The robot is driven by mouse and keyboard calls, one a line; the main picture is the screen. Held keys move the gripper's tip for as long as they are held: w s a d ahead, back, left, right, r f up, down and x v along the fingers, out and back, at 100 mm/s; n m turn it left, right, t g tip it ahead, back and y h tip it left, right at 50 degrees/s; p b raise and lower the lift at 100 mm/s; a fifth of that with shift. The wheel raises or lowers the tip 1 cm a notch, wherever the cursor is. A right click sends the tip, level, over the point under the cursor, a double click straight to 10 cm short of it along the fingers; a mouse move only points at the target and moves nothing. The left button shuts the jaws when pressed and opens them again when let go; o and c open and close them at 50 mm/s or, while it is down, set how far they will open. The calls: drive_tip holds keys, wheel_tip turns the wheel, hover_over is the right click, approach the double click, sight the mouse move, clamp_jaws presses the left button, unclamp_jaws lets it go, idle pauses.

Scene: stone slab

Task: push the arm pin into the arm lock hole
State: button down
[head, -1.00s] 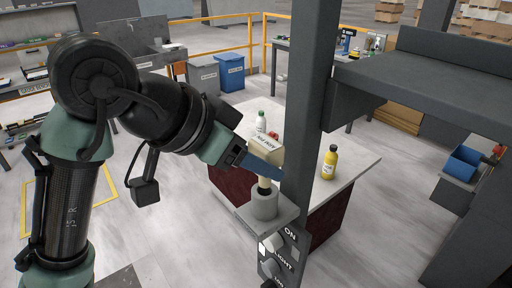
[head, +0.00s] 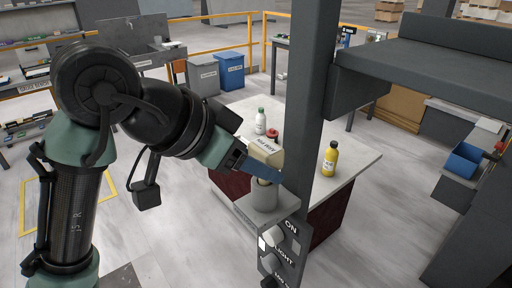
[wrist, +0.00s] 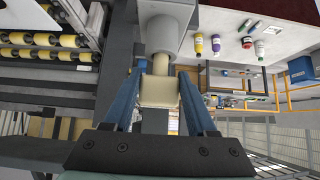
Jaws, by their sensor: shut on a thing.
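The arm pin (head: 266,150) is a cream block with a printed label and a narrower shaft below it. My gripper (head: 270,164) is shut on the block, with a blue finger on each side of it. The arm lock hole is in a grey cylinder (head: 263,197) on a bracket of the dark post, directly below the pin. In the wrist view the pin block (wrist: 159,92) sits between the fingers, and a short length of shaft shows between it and the grey cylinder (wrist: 163,30). The hole's opening is hidden, so the shaft's depth cannot be told.
The dark post (head: 313,110) stands close to the right of my gripper. A panel with knobs (head: 279,250) is below the cylinder. Behind is a white-topped table (head: 347,164) with a yellow bottle (head: 330,158), a white bottle (head: 260,122) and a red item (head: 272,133).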

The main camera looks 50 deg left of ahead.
drive_tip(key=shift+f+b, duration=1.05)
drive_tip(key=shift+f, duration=0.35)
drive_tip(key=shift+c, duration=0.6)
unclamp_jaws()
drive_tip(key=p+v, duration=0.9)
drive_tip(key=v, duration=0.4)
